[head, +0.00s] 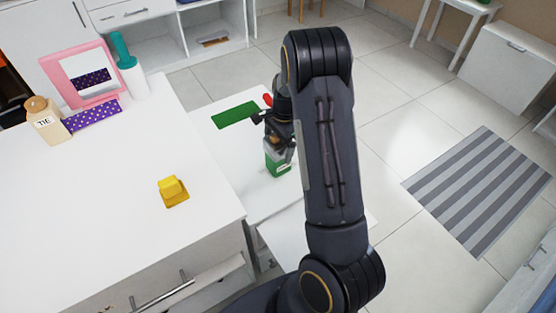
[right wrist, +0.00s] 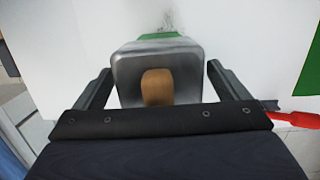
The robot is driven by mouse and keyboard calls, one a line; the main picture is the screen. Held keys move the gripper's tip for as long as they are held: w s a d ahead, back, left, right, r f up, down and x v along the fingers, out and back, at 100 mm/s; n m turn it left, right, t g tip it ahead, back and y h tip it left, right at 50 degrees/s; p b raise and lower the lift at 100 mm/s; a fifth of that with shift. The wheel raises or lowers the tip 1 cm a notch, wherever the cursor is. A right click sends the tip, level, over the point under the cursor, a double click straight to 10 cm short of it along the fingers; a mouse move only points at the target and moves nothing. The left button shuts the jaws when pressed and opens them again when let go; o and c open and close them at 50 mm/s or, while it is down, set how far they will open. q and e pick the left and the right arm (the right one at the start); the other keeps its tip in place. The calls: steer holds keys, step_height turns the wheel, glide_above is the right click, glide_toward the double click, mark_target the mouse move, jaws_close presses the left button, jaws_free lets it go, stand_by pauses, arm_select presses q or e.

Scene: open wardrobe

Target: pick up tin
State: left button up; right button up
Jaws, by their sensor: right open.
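The tin (head: 278,165) has a green lower part and stands on the lower white surface, partly hidden by my right arm. In the right wrist view the tin (right wrist: 130,74) shows from above as a grey metal box with a brown knob and a green side. My right gripper (head: 277,128) is over the tin, with its fingers (right wrist: 161,82) open on either side of it. Gaps show between the fingers and the tin, and I cannot tell how low the fingertips reach. My left gripper is not in view.
A green mat (head: 235,114) and a red-ended object (head: 267,100) lie near the tin. On the higher white counter (head: 90,215) stand a yellow object (head: 173,191), a beige bottle (head: 46,118), a pink-framed mirror (head: 84,76) and a teal-topped bottle (head: 129,66).

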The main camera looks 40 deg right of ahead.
steer(key=c, duration=1.4)
steer(key=shift+o, duration=0.2)
steer(key=shift+r, duration=0.1)
